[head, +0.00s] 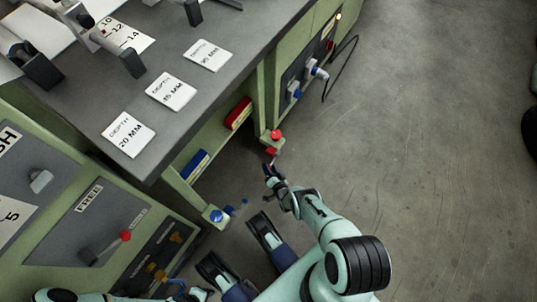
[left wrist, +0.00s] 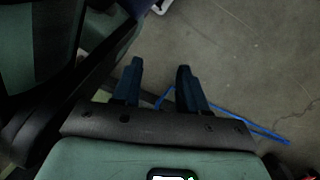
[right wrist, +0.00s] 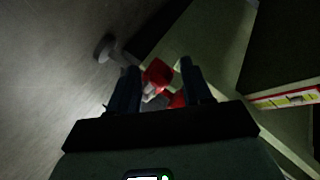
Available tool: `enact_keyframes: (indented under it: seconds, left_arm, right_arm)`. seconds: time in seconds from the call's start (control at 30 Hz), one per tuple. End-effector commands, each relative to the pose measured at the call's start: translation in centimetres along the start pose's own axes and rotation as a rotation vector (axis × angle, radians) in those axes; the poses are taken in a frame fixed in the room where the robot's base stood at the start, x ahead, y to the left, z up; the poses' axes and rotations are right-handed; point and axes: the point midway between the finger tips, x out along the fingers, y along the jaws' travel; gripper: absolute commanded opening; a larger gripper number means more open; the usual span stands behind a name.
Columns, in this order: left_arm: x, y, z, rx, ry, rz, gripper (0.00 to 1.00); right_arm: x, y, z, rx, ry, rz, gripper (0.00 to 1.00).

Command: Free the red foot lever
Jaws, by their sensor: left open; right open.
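The red foot lever (head: 271,151) is low at the far leg of the green bench, below a round red cap (head: 276,134). My right gripper (head: 269,168) is open just in front of the lever, low near the floor. In the right wrist view, red parts (right wrist: 157,74) show between and beyond the open fingers (right wrist: 160,85). The fingers and palm hide some of them, and I cannot tell whether they touch.
A blue foot piece (head: 217,215) is at the near bench leg. Red (head: 238,113) and blue (head: 195,165) boxes lie on the lower shelf. A black cable (head: 342,68) hangs at the far panel.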

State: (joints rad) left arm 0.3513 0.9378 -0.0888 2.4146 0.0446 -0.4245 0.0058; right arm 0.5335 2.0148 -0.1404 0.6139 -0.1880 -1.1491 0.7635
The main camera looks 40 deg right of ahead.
Motion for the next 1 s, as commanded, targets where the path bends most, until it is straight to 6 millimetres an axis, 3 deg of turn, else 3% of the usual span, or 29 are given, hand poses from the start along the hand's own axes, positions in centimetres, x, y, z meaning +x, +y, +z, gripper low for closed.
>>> enact_keyframes:
  seconds: [0.17, 0.47, 0.57, 0.63, 1.0]
  left_arm:
    - [0.70, -0.84, 1.03, -0.012, -0.040, -0.017, 0.43]
    - [0.72, -0.98, 1.23, -0.014, -0.047, -0.020, 0.43]
    - [0.72, -0.97, 1.22, -0.014, -0.047, -0.020, 0.43]
    - [0.72, -0.96, 1.21, -0.013, -0.046, -0.019, 0.43]
    - [0.52, -0.69, 0.91, -0.009, -0.034, -0.014, 0.43]
  right_arm:
    - [1.06, -0.07, 0.00, 0.000, 0.000, -0.001, 0.49]
    - [1.20, -0.11, -0.07, 0.000, 0.000, -0.001, 0.49]
    - [1.19, -0.10, -0.08, 0.000, 0.000, -0.001, 0.23]
    - [1.19, -0.11, -0.07, -0.001, 0.000, -0.001, 0.01]
    - [1.23, -0.13, -0.64, 0.023, -0.016, 0.006, 0.00]
